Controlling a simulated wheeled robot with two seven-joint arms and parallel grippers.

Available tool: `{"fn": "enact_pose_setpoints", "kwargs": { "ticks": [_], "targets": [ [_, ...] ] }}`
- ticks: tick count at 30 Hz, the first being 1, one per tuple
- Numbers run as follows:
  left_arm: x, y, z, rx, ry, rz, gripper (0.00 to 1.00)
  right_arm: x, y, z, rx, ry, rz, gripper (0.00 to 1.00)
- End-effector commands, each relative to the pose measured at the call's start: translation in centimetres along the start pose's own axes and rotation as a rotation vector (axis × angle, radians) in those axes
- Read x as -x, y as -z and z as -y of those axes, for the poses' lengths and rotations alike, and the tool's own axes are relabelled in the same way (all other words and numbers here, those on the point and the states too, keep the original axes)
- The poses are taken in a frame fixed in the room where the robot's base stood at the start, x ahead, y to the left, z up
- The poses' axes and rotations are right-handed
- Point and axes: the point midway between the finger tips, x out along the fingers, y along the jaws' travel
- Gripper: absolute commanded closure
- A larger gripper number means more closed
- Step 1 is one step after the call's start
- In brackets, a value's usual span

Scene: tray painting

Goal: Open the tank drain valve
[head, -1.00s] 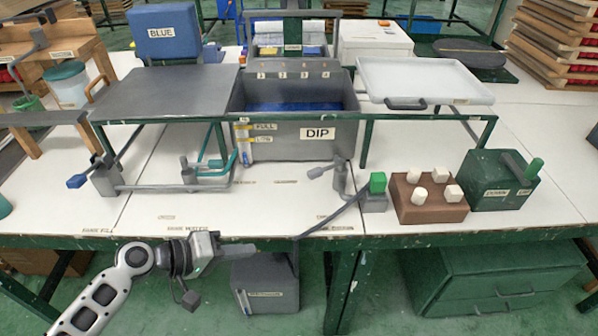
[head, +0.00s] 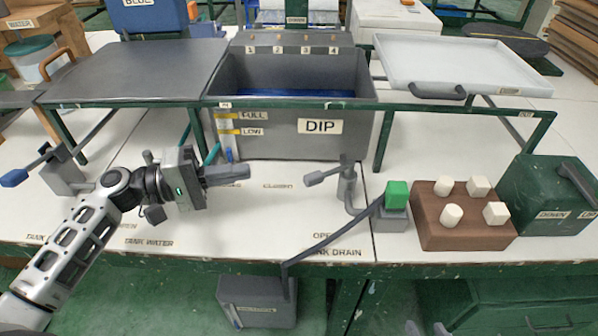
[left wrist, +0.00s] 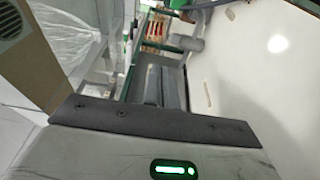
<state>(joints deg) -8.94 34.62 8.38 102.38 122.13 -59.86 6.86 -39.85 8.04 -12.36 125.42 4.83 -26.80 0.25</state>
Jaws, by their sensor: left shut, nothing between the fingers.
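The tank drain valve (head: 346,188) is a grey upright post on the white table in front of the DIP tank (head: 270,145). Its grey lever (head: 322,176) points left, with its tip near the CLOSED marking (head: 303,185). The OPEN and TANK DRAIN markings (head: 332,252) lie nearer the table's front edge. My left gripper (head: 243,172) is shut and empty over the table, left of the lever and apart from it, its fingers pointing right. Its dark fingers (left wrist: 163,85) also show in the left wrist view. My right gripper is not in view.
A green-topped block (head: 397,205) and a brown block with several white pegs (head: 463,235) stand right of the valve. Another valve with a blue-tipped lever (head: 40,165) is at left.

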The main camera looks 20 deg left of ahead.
Motion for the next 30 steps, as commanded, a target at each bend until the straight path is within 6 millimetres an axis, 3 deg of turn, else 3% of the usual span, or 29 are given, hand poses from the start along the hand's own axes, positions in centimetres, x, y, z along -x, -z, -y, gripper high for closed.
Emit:
{"fn": "enact_pose_setpoints", "kwargs": {
  "ticks": [1, 4, 10, 21, 30],
  "targets": [
    [0.0, 0.0, 1.3, 0.000, 0.000, 0.000, 1.00, -0.5, -0.7, 0.0, -0.005, 0.003, -0.006, 0.64],
    [0.0, 0.0, 2.1, 0.000, 0.001, 0.000, 1.00, -0.6, -0.9, 0.1, -0.014, 0.008, -0.015, 0.64],
    [-1.1, 0.0, 2.2, 0.000, -0.001, 0.000, 1.00, -0.5, -0.5, 0.2, -0.022, 0.013, -0.021, 0.64],
    [-7.5, 0.0, 2.0, 0.000, -0.002, 0.000, 1.00, 0.0, -0.1, 0.3, -0.028, 0.013, -0.011, 0.64],
    [-10.0, 0.0, 2.3, 0.001, 0.001, -0.001, 1.00, -0.1, -0.4, 0.2, -0.031, 0.010, 0.001, 0.64]
  ]
}}
